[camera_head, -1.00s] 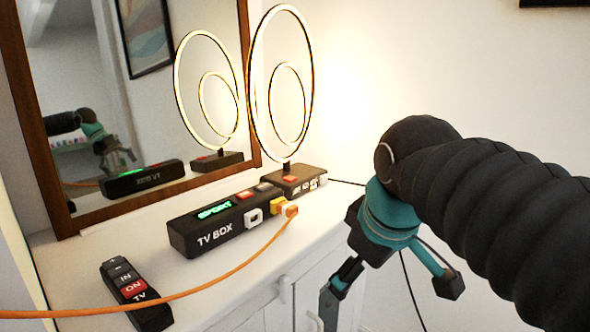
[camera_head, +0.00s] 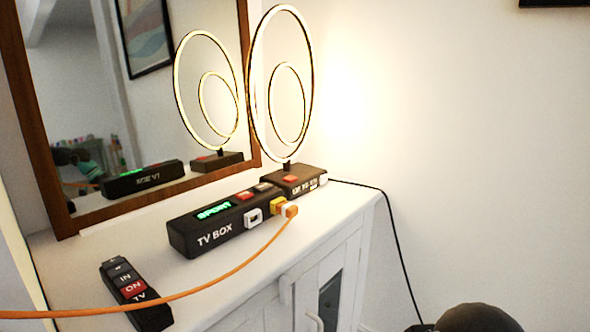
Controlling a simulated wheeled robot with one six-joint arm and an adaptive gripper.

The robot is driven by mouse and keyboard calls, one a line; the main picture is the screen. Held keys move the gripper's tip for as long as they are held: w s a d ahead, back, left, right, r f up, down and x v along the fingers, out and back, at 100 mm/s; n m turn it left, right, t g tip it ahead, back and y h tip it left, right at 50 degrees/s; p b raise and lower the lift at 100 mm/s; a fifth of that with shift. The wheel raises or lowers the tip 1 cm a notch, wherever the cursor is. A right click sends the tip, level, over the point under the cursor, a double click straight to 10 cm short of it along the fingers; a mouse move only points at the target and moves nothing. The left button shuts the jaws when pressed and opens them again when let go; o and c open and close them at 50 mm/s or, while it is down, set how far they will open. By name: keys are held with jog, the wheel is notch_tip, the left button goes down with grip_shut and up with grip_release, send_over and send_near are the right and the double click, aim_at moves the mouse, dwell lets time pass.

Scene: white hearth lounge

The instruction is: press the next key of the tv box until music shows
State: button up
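The TV box (camera_head: 190,236) is a long black box lying on the white cabinet top. Its green display (camera_head: 215,210) appears to read SPORT. A red key (camera_head: 245,195) and a dark key (camera_head: 263,187) sit on its top behind the display; their labels are too small to read. My gripper is out of direct view; only a dark rounded part of my arm shows at the bottom right edge. A small, blurred teal part of my arm shows in the mirror, and its fingers cannot be made out.
A TV remote (camera_head: 131,290) lies at front left. An orange cable (camera_head: 225,276) runs from a plug (camera_head: 290,210) at the box's right end across the front. A ring lamp (camera_head: 292,180) is lit behind. A mirror (camera_head: 150,120) stands at the back. The right side is open.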

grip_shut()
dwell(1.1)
